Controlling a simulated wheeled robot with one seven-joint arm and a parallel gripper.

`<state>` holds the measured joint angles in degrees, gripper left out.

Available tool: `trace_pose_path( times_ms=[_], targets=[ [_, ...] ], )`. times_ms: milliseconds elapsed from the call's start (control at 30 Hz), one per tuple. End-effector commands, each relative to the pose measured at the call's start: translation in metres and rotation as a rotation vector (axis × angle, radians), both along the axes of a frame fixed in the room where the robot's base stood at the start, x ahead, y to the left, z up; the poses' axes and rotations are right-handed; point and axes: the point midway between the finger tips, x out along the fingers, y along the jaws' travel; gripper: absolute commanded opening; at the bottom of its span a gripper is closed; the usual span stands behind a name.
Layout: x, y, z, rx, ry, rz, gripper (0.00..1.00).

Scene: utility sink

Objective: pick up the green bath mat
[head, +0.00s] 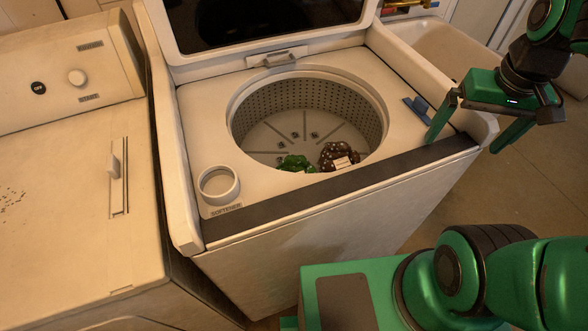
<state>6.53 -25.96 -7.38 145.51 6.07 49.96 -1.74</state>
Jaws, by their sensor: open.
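A crumpled green cloth item (297,163), which looks like the green bath mat, lies in the washer drum near its front wall. Its lower part is hidden by the drum's front rim. A dark brown spotted item with a pale label (338,157) lies just right of it, close or touching. My gripper (463,142) is open and empty, with its green fingers spread, above the right front corner of the washer. It is well to the right of the drum opening and apart from the green item.
The washer's lid (265,22) stands open at the back. A softener cup (219,184) sits at the front left of the washer top, and a small blue object (417,108) lies at the right. Another white machine (70,190) stands left; a sink basin (440,50) is behind right.

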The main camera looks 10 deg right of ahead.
Motion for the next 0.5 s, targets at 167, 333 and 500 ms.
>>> trace_pose_path(
  times_ms=[167, 333, 500],
  targets=[
    [0.091, 0.1, 0.0, -0.029, -0.132, 0.446, 0.97],
    [0.119, 0.173, -0.021, -0.035, -0.079, 0.817, 0.97],
    [0.126, 0.236, -0.051, -0.052, 0.021, 1.17, 0.97]
  ],
)
